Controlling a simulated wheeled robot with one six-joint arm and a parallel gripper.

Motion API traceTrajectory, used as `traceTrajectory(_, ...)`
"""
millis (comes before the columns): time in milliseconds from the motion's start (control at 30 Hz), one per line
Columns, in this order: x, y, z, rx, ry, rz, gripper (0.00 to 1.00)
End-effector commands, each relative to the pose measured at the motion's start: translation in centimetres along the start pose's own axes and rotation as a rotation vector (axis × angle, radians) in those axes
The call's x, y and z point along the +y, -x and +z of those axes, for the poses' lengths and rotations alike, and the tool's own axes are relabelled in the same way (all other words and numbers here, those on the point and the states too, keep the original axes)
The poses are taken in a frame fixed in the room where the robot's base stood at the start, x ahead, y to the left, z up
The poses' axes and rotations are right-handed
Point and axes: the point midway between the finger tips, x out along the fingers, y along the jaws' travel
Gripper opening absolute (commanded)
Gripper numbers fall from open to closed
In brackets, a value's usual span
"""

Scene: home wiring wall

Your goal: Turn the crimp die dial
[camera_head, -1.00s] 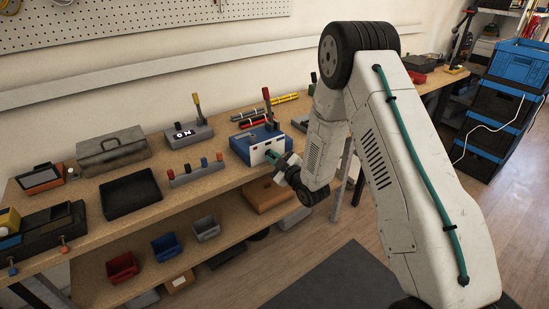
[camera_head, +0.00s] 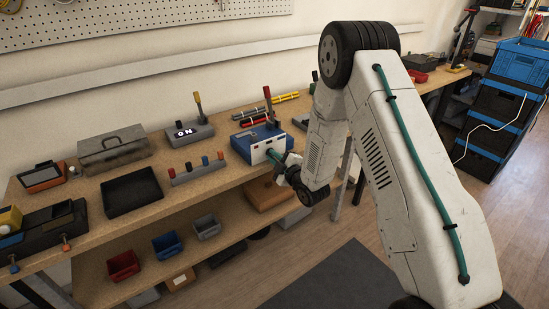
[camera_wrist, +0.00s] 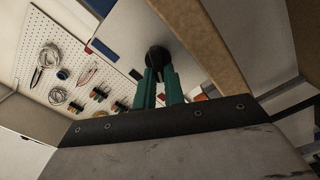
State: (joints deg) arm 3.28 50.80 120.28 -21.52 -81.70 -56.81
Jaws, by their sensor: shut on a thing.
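A blue and white crimp machine (camera_head: 257,144) stands near the front edge of the workbench, with a red-topped lever (camera_head: 268,100) upright behind it. My gripper (camera_head: 276,157) reaches the machine's front face from the right. In the wrist view its green fingers (camera_wrist: 158,78) are shut around a round black dial (camera_wrist: 156,56) on a pale grey panel. The fingers hide part of the dial, and I cannot read any marks on it. In the head view the gripper hides the dial.
On the bench (camera_head: 226,176) are a row of coloured knobs (camera_head: 195,170), a switch box with a yellow lever (camera_head: 190,134), a black tray (camera_head: 131,193) and a grey toolbox (camera_head: 113,149). Small bins (camera_head: 166,245) sit on the lower shelf. Blue crates (camera_head: 512,70) stand at the far right.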

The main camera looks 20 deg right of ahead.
Motion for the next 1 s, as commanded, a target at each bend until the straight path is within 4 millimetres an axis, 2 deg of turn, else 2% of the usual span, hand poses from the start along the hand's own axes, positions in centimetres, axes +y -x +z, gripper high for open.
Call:
traceTrajectory(133,0.0,0.0,-0.1,0.002,0.0,-0.001,0.0)
traceTrajectory(167,0.0,0.0,-0.1,0.002,0.0,-0.001,0.16)
traceTrajectory(200,0.0,0.0,-0.1,0.001,-0.001,-0.001,0.28)
traceTrajectory(233,0.0,0.0,-0.1,0.001,-0.001,-0.001,0.33)
traceTrajectory(567,0.0,0.4,0.1,-0.001,-0.001,0.0,0.33)
traceTrajectory(1000,0.0,6.9,0.0,-0.001,-0.002,-0.001,0.33)
